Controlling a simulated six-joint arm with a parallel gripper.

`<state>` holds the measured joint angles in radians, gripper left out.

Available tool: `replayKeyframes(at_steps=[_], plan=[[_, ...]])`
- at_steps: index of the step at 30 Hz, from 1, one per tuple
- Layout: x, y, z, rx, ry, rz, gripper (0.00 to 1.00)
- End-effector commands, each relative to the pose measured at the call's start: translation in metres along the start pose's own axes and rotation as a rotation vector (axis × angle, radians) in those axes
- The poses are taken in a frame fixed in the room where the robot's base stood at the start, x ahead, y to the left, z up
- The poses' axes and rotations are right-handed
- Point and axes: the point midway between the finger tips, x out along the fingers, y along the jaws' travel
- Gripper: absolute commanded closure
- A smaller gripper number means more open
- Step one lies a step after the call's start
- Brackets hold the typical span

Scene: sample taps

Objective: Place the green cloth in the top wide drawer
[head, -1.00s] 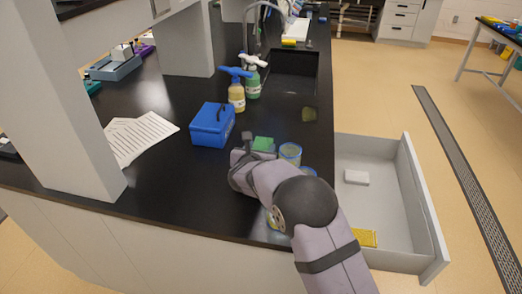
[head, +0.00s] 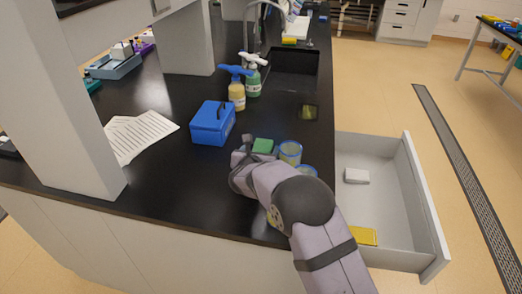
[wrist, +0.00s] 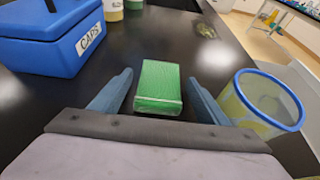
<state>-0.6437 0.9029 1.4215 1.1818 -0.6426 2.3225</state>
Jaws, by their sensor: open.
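The green cloth (head: 263,146) is a small folded block lying on the black counter. In the wrist view the cloth (wrist: 158,87) lies between the two blue fingers of my gripper (wrist: 160,84), with a gap on each side. My gripper is open and empty; in the head view my wrist partly hides it. The wide drawer (head: 418,200) is pulled out at the right side of the counter. It holds a white block (head: 356,176) and a yellow cloth (head: 363,236).
A blue box (wrist: 62,38) marked CAPS is left of the cloth. Spray bottles (head: 237,94) and a sink (head: 292,68) are behind. Papers (head: 140,134) lie left.

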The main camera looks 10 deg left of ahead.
Motion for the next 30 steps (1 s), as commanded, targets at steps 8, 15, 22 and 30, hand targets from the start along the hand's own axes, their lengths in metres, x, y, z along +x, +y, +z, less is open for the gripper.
replayKeyframes(at_steps=[8, 15, 22, 30], plan=[[-0.005, 0.001, 0.003, 0.000, 0.000, 0.001, 0.31], [-0.035, 0.001, 0.002, -0.001, -0.001, 0.003, 0.31], [-0.074, 0.002, 0.002, 0.000, -0.002, 0.004, 0.31], [-0.109, 0.001, 0.002, 0.001, -0.001, 0.001, 0.31]])
